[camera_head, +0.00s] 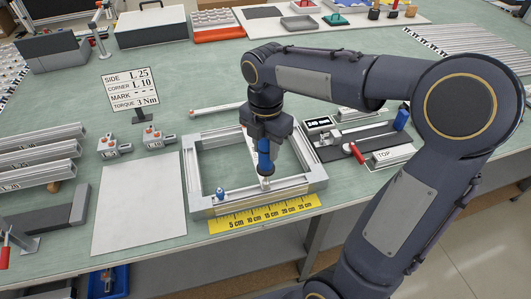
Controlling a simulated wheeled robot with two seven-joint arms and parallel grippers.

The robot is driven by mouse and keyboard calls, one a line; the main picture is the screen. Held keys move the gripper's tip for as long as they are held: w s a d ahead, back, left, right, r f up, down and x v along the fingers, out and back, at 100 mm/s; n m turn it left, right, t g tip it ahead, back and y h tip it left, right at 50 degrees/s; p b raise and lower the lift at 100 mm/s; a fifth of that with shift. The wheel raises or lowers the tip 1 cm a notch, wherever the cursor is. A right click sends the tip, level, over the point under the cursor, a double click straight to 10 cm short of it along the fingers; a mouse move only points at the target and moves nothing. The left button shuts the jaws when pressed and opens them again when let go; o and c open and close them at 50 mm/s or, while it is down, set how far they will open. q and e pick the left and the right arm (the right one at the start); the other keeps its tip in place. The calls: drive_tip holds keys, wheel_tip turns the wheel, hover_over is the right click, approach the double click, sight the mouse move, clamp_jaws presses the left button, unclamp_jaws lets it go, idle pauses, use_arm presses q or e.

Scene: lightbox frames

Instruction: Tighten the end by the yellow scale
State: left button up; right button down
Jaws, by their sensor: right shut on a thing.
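A rectangular aluminium frame (195,170) lies on the green table. The yellow scale (265,214), marked in cm, runs along its front side. My right gripper (264,139) is above the frame and shut on a blue-handled driver (265,158). The driver stands nearly upright, its lower end at a light bar near the front of the frame, right of the middle. Whether the tip touches a screw is too small to tell. A small blue-topped piece (220,194) sits at the frame's front left. My left gripper is out of view.
A sign (133,89) reads side L 25, corner L 10, torque 3 Nm. A pale sheet (140,205) lies left of the frame, with small metal blocks (114,147) behind it. Aluminium profiles (38,155) lie at the left. A dark tool tray (345,148) is at the right.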

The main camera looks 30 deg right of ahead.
drive_tip(key=shift+r+p, duration=1.9)
drive_tip(key=shift+r, duration=0.55)
drive_tip(key=shift+f, duration=0.2)
drive_tip(key=shift+f+b, duration=0.95)
drive_tip(key=shift+f, duration=0.2)
drive_tip(key=shift+p, duration=0.3)
drive_tip(key=shift+f+b, duration=0.85)
drive_tip(key=shift+f, duration=0.35)
drive_tip(key=shift+s+f, duration=0.1)
idle(0.5)
